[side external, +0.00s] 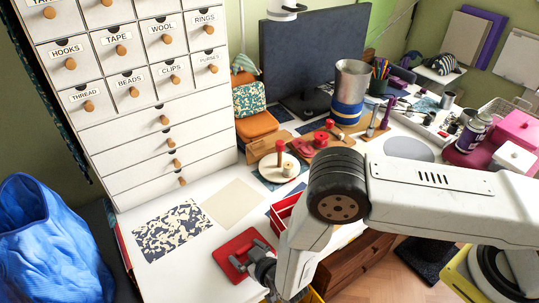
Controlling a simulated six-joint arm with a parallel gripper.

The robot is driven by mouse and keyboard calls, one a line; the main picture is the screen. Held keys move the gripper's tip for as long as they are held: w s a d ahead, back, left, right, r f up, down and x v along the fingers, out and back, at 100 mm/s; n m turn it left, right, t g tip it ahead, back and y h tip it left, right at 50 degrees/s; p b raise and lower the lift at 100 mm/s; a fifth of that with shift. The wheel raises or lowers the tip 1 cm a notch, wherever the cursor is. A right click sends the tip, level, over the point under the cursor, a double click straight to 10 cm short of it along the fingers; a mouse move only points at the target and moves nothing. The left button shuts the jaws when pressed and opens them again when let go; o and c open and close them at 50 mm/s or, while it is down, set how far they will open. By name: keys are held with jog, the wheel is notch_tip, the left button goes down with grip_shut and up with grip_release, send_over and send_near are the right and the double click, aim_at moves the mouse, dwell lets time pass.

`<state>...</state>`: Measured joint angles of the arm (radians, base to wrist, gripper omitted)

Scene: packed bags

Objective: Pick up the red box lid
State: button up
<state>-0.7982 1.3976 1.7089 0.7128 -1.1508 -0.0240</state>
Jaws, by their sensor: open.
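A flat red lid (228,251) lies on the white table near its front edge, in the lower middle of the side external view. My gripper (245,260) is open, low over the right part of the lid. The dark jaws cover some of the lid, and I cannot tell whether they touch it. A red open box (284,209) stands behind the lid to the right, partly hidden by my arm.
A patterned sheet (172,229) and a plain beige sheet (233,204) lie flat left of and behind the lid. A tall white drawer cabinet (140,120) stands behind them. A blue bag (40,240) is at left.

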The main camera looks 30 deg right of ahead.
dwell(0.3)
jog(key=c, duration=1.2)
jog(key=shift+r, duration=0.15)
jog(key=shift+r, duration=4.85)
jog(key=shift+d, duration=0.1)
jog(key=shift+s+d+r+m+h, duration=0.3)
jog(key=shift+d+r, duration=0.65)
jog(key=shift+d, duration=1.8)
jog(key=shift+s+d+r+m+h, duration=0.1)
jog(key=shift+d+r+m+h, duration=0.6)
jog(key=shift+d, duration=2.05)
jog(key=shift+s+d+r+m+h, duration=0.1)
jog(key=shift+s+d+r+h, duration=0.15)
jog(key=shift+d+r, duration=1.7)
